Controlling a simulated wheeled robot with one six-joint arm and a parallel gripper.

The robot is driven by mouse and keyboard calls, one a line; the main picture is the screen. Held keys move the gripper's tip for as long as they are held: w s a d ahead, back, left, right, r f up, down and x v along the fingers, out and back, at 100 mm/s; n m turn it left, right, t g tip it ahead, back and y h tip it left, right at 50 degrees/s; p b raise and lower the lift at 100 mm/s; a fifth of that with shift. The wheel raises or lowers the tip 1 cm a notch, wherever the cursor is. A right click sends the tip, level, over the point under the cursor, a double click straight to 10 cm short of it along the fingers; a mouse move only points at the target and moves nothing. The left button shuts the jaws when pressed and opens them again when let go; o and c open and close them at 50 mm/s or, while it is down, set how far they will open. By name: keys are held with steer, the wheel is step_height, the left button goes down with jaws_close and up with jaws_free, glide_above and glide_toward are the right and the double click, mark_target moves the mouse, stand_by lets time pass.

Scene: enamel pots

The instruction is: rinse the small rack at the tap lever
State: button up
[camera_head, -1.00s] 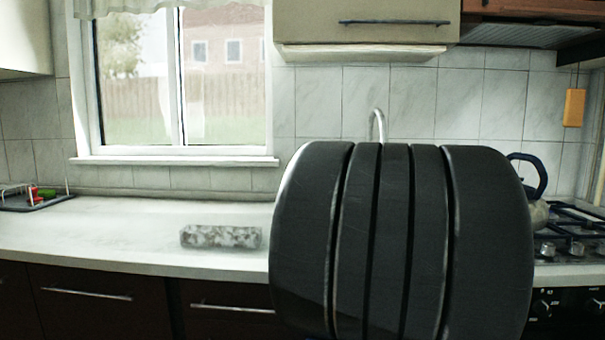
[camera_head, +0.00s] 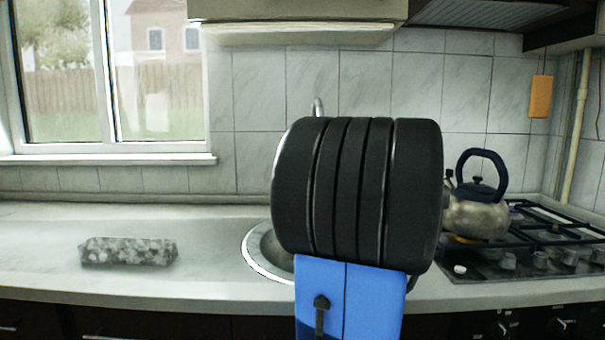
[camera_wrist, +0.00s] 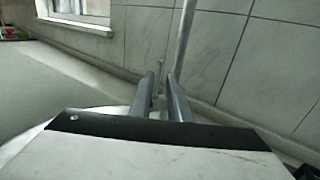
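In the wrist view my gripper (camera_wrist: 161,100) has its two grey fingers apart, with nothing seen held between them. A thin upright piece (camera_wrist: 161,72) shows past the gap, possibly the tap lever; I cannot tell whether it touches a finger. The tall grey tap pipe (camera_wrist: 185,40) rises just behind the right finger. In the head view only the top of the tap (camera_head: 317,106) shows, the rest hidden behind my dark arm. What may be the small rack (camera_wrist: 12,34), with red and green bits, is cut off at the far left of the wrist view.
The round sink (camera_head: 262,262) is partly hidden by my arm. A speckled grey block (camera_head: 128,252) lies on the counter (camera_head: 205,245) at left. A kettle (camera_head: 478,216) stands on the gas hob (camera_head: 545,240) at right. The tiled wall (camera_wrist: 215,45) is close behind the tap.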

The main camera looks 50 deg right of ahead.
steer(key=x, duration=1.4)
steer(key=shift+w, duration=0.35)
jaws_close()
stand_by(0.8)
